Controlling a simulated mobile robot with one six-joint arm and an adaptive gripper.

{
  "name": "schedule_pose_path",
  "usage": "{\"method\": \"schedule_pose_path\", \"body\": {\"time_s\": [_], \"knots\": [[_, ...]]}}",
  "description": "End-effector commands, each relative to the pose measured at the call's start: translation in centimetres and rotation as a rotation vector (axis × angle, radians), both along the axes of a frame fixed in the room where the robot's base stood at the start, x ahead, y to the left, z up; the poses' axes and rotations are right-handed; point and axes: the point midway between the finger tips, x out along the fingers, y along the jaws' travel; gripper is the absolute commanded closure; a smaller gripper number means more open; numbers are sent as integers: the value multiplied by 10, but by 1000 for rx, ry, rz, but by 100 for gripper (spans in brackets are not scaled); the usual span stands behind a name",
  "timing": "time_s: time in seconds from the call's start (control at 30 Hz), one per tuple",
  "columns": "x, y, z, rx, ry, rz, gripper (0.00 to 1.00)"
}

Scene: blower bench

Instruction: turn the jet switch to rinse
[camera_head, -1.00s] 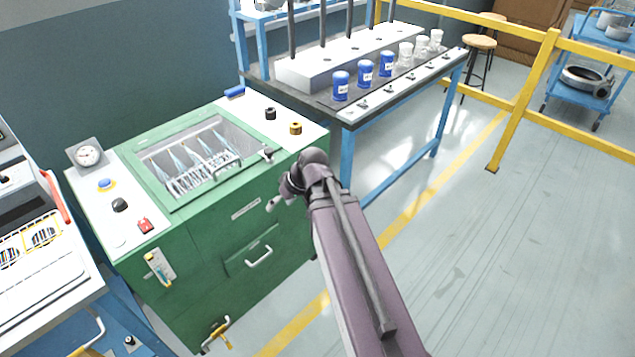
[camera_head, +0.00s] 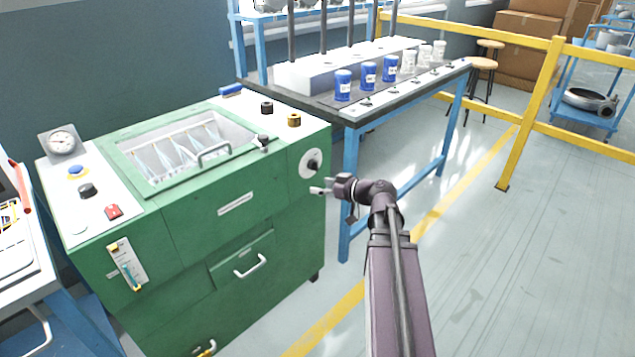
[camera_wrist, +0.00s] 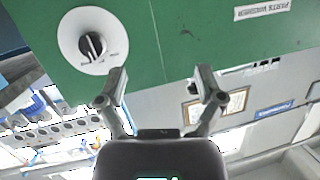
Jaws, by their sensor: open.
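The jet switch (camera_head: 312,164) is a black knob on a round white dial on the front face of the green machine (camera_head: 188,221), near its right edge. In the wrist view the knob (camera_wrist: 92,45) sits on its white plate, upper left of my fingers; small lettering there is too small to read. My gripper (camera_head: 318,190) is open and empty, just below and in front of the dial. In the wrist view my gripper (camera_wrist: 162,78) has its fingers spread, with the knob outside them to the left. I see no contact with the knob.
The machine's top carries a gauge (camera_head: 62,142), a handled lid (camera_head: 185,150) and several knobs. A drawer handle (camera_head: 250,266) sticks out lower on the front. A blue-legged bench (camera_head: 352,112) with cups stands behind at right.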

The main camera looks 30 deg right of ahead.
Motion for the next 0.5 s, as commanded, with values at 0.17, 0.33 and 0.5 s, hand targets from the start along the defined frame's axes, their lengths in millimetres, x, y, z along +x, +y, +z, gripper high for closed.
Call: {"method": "schedule_pose_path", "body": {"time_s": [0.17,0.33,0.5], "knots": [[0,-44,-22,-8,-143,-82,14],[-3,-74,-26,-20,-238,-144,14],[-6,-89,-26,-27,-284,-176,14]]}}
